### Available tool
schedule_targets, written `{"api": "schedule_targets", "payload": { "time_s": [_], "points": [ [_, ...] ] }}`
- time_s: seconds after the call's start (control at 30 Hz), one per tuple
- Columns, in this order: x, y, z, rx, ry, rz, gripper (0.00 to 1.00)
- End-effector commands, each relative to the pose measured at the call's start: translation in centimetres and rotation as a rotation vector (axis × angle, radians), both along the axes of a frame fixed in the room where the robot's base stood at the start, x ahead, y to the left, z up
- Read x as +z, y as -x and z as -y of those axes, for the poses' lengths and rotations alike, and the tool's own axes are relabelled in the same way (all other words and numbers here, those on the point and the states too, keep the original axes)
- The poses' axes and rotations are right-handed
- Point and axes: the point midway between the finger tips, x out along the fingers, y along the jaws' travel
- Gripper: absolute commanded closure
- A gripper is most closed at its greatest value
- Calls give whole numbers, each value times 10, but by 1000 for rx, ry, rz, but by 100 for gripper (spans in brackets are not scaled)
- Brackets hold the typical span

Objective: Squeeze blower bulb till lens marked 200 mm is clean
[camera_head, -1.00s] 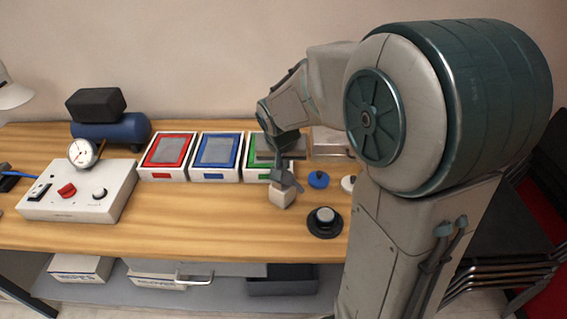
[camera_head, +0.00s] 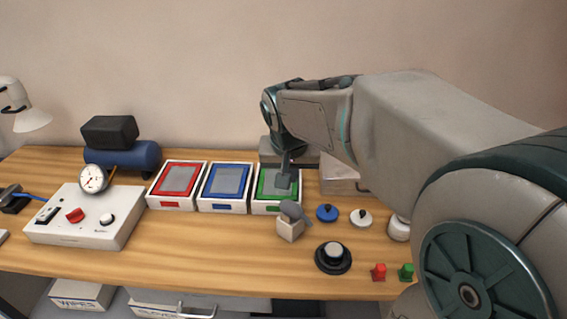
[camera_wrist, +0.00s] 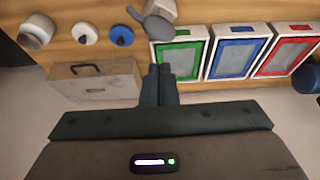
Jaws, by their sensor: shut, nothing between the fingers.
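A dark grey blower bulb (camera_head: 291,210) sits in a small cream block (camera_head: 289,232); the bulb also shows at the top of the wrist view (camera_wrist: 158,27). My gripper (camera_head: 284,183) is shut and empty in front of the green-framed tray, apart from the bulb; its fingertips also show in the wrist view (camera_wrist: 159,70). A blue round piece (camera_head: 327,212) and a white round piece (camera_head: 361,218) lie right of the block. A black ring with a pale round top (camera_head: 333,254) stands nearer the front. No 200 mm marking is readable, so I cannot tell which is that lens.
Green (camera_head: 264,206), blue (camera_head: 223,208) and red (camera_head: 172,204) framed trays stand in a row. A white control box (camera_head: 110,234) with a gauge (camera_head: 93,178) is at left. A grey case (camera_head: 340,181) stands behind the round pieces. Small red (camera_head: 379,272) and green (camera_head: 405,272) pieces stand front right.

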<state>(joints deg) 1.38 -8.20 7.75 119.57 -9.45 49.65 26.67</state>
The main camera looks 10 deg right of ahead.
Motion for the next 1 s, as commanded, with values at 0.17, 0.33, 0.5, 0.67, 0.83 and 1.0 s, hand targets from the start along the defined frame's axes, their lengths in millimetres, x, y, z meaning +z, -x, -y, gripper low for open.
{"api": "schedule_targets", "payload": {
  "time_s": [0.17, 0.33, 0.5, 0.67, 0.83, 1.0],
  "points": [
    [0, 0, 0, 0, 0, 0, 100],
    [1, -2, 0, 0, 0, -7, 100],
    [6, -16, -1, -5, 1, -78, 100],
    [13, -37, -1, -11, 1, -199, 100],
    [19, -54, -2, -16, 0, -318, 100],
    [21, -64, -2, -16, -2, -394, 100]
  ]
}}
